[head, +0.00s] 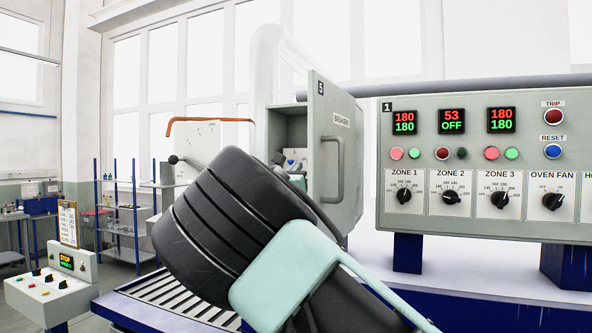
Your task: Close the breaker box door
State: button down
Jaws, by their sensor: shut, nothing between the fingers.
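The breaker box (289,111) is a grey cabinet left of the large control panel. Its door (318,120), marked 5 and lettered for breakers, stands open toward me, with a grey pull handle (338,170) on its outer face. Part of the dark interior shows left of the door. My black and teal arm covers the lower part of the box and the door's lower left. Small pale and dark parts show between the arm and the door; I cannot tell whether they belong to my gripper or the box. I cannot make out my gripper's fingers.
The control panel (470,225), with displays, lamps and knobs, stands close on the right. A roller conveyor (150,292) runs under my arm. A small control stand (50,290) with a stop display is at lower left. Blue-posted shelving (117,208) stands behind.

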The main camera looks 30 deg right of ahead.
aim_at(332, 126)
jog(key=k+j, duration=0.2)
jog(key=j, duration=0.2)
jog(key=k+j, duration=0.2)
jog(key=j, duration=0.2)
jog(key=k+j, duration=0.2)
jog(key=j, duration=0.2)
